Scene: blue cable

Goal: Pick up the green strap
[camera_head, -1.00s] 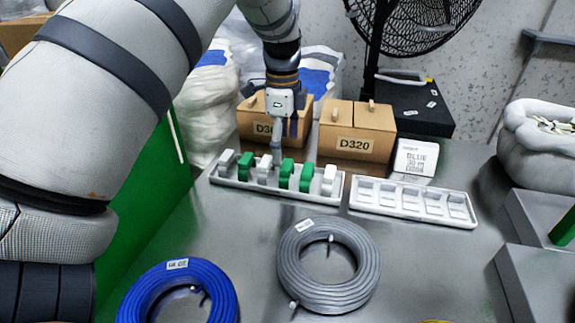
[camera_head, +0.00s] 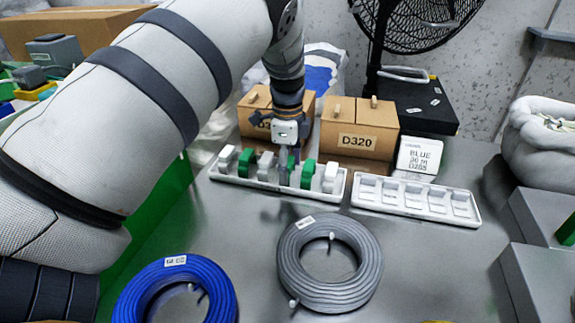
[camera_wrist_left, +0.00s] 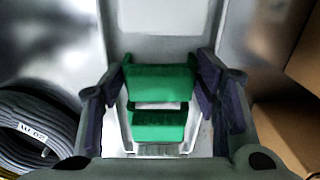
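Several green straps and white straps stand upright in a white slotted tray (camera_head: 232,179) on the metal table. One green strap (camera_head: 246,161) is left of my left gripper (camera_head: 287,172), and another green strap (camera_head: 308,173) is just right of it. A green strap between these is mostly hidden behind my gripper. In the left wrist view, that green strap (camera_wrist_left: 160,84) lies between the two dark fingers of my left gripper (camera_wrist_left: 160,76). The fingers are apart, one on each side; I cannot tell whether they touch it. My right gripper is not in view.
An empty white slotted tray (camera_head: 417,206) lies to the right. A blue cable coil (camera_head: 135,297) and a grey cable coil (camera_head: 362,270) lie in front. Cardboard boxes (camera_head: 357,121) stand close behind the trays.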

